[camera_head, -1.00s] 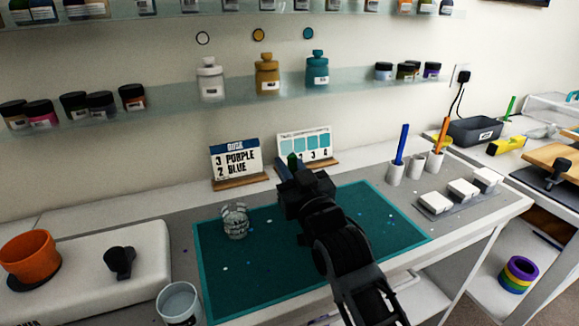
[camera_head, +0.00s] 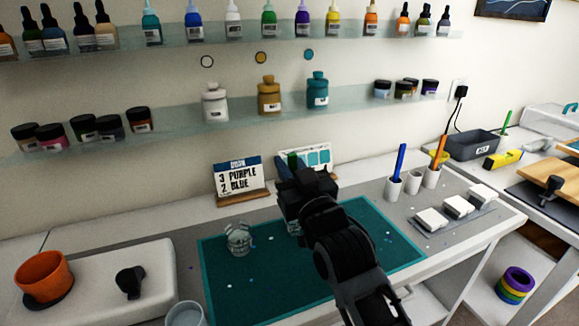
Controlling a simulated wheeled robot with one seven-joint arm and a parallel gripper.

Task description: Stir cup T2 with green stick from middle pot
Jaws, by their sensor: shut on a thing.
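My gripper (camera_head: 299,193) is over the teal mat (camera_head: 265,281), shut on the green stick (camera_head: 292,159), whose top shows above the jaws. The stick's lower end is hidden behind the gripper and arm. A clear cup (camera_head: 239,239) stands on the mat left of my gripper; I cannot read a T2 label on it. Something pale just left of the arm is mostly hidden. The middle pot (camera_head: 413,183) is empty, between a white pot with a blue stick (camera_head: 400,160) and one with an orange stick (camera_head: 439,152).
White blocks (camera_head: 458,206) lie on a grey pad at right. An orange pot (camera_head: 43,274) and a black knob (camera_head: 130,282) are at left. A clear container (camera_head: 185,314) is at the front edge.

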